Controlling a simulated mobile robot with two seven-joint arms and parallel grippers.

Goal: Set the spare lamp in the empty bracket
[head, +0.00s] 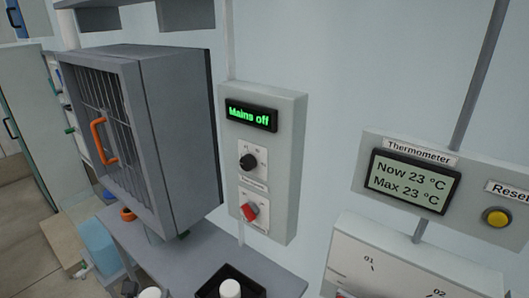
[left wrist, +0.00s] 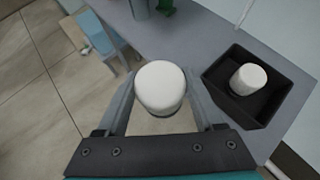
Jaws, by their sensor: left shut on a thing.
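My left gripper (left wrist: 158,110) is shut on a white, rounded cylinder that looks like a lamp (left wrist: 160,85). The lamp is upright between the two fingers, with its top towards the wrist camera. A white top at the bottom edge of the head view (head: 150,293) seems to be the same lamp. A similar white cylinder (left wrist: 248,79) stands in a black tray (left wrist: 222,99) to the right of the gripper. I cannot make out an empty bracket in either view. My right gripper is not in view.
A grey bench (head: 180,256) carries the black tray. A grey barred cabinet with an orange handle (head: 104,142) is above it. A wall panel (head: 290,150) reads "Mains off" and has a black knob and a red switch. A thermometer panel (head: 412,185) shows 23 °C.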

